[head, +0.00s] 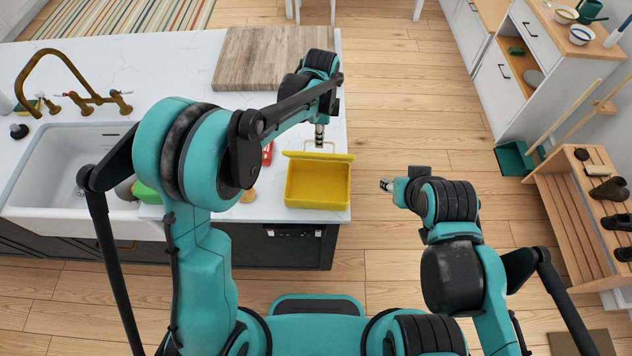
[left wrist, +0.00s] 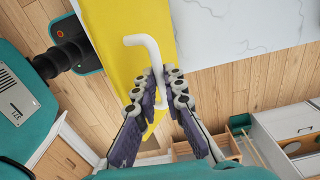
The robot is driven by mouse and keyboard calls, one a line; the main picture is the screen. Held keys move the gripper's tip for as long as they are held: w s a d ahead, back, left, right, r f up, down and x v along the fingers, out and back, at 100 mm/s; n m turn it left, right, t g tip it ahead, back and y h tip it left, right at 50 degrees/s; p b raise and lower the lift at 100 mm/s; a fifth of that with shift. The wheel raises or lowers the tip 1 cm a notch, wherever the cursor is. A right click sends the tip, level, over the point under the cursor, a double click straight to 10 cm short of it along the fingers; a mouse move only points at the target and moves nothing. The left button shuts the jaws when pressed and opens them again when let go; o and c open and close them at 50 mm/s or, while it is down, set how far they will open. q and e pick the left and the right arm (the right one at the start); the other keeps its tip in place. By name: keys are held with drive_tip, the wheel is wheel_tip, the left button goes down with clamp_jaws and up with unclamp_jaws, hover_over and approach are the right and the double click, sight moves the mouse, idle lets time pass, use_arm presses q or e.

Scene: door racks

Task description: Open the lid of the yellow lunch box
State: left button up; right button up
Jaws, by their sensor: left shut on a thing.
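The yellow lunch box (head: 317,188) sits on the white counter near its right front corner, and I see into its empty inside. Its yellow lid (head: 335,156) stands raised at the back edge, seen nearly edge-on. My left gripper (head: 319,138) is above the lid. In the left wrist view, my left gripper (left wrist: 164,92) is shut on the pale lid handle (left wrist: 147,43), with the yellow lid (left wrist: 108,20) behind it. The finger contact is partly hidden. My right gripper (head: 386,185) is over the floor, right of the box and apart from it; its fingers are too small to read.
A wooden board (head: 262,58) lies at the back of the counter (head: 190,65). A red thing (head: 267,153) is beside the box, partly behind my left arm. The sink (head: 70,165) is at the left. Open wooden floor (head: 410,110) lies to the right.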

use_arm(q)
drive_tip(key=shift+w, duration=0.1)
drive_tip(key=shift+w, duration=0.6)
drive_tip(key=o, duration=0.7)
drive_tip(key=shift+r, duration=0.1)
drive_tip(key=shift+r, duration=0.1)
wheel_tip(320, 180, up, 7)
drive_tip(key=p, duration=0.4)
drive_tip(key=shift+r, duration=0.15)
